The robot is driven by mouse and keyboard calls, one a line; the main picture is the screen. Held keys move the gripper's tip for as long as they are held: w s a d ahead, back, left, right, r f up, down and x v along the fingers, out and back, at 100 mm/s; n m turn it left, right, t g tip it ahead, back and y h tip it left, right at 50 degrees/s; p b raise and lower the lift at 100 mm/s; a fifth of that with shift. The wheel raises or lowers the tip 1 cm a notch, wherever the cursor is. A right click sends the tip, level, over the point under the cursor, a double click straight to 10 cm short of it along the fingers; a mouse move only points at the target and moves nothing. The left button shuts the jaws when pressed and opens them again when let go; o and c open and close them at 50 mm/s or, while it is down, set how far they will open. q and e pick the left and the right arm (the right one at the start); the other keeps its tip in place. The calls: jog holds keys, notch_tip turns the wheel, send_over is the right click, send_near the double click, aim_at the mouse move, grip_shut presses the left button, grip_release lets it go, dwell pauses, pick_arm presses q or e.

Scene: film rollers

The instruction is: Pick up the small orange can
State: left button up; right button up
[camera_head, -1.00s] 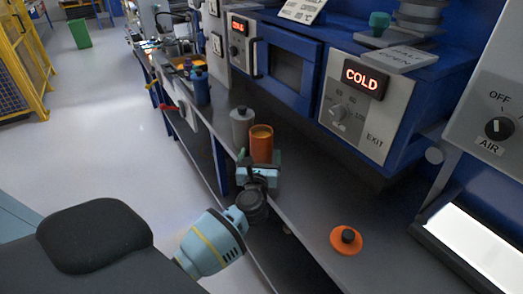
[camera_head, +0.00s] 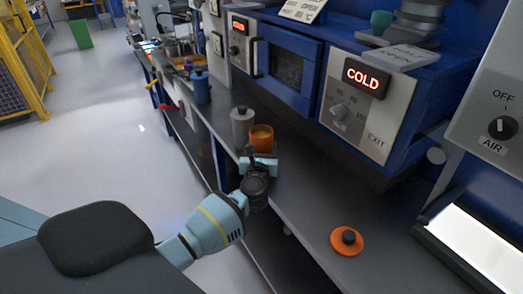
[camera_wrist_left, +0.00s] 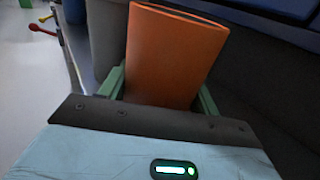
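The small orange can (camera_head: 261,141) stands upright on the grey counter, near its front edge. Its top looks open, with an orange-yellow inside. My left gripper (camera_head: 259,160) is low on the near side of the can and hides its lower part. In the left wrist view the can (camera_wrist_left: 172,58) fills the middle, between two green fingers (camera_wrist_left: 160,95) spread wide on either side. The gripper looks open, with the can between the fingers; whether they touch it is hidden. My right gripper is not in view.
A grey lidded canister (camera_head: 241,127) stands close to the can's left. A blue container (camera_head: 201,88) is farther along the counter. An orange lid with a black knob (camera_head: 347,241) lies nearer on the counter. Blue ovens (camera_head: 285,66) line the back. Counter right of the can is clear.

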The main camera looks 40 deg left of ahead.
aim_at(258, 144)
pick_arm(q)
jog(key=c, duration=0.6)
jog(key=shift+r, duration=0.1)
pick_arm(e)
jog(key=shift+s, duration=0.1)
pick_arm(q)
jog(key=shift+r, duration=0.1)
jog(key=shift+r, duration=0.3)
jog(key=r, duration=0.1)
jog(key=s+r+p, duration=0.1)
jog(key=r, duration=0.1)
jog(key=shift+a, duration=0.2)
jog(key=shift+s+a+r+p, duration=0.25)
jog(key=shift+s+a, duration=0.85)
jog(key=shift+s, duration=1.15)
jog(key=shift+s+a+r+p, duration=0.25)
jog(key=shift+s+a, duration=0.8)
jog(key=shift+s, duration=1.15)
jog(key=shift+s+a+r+p, duration=0.1)
jog(key=shift+s+a+p, duration=0.25)
jog(key=shift+s+a, duration=1.35)
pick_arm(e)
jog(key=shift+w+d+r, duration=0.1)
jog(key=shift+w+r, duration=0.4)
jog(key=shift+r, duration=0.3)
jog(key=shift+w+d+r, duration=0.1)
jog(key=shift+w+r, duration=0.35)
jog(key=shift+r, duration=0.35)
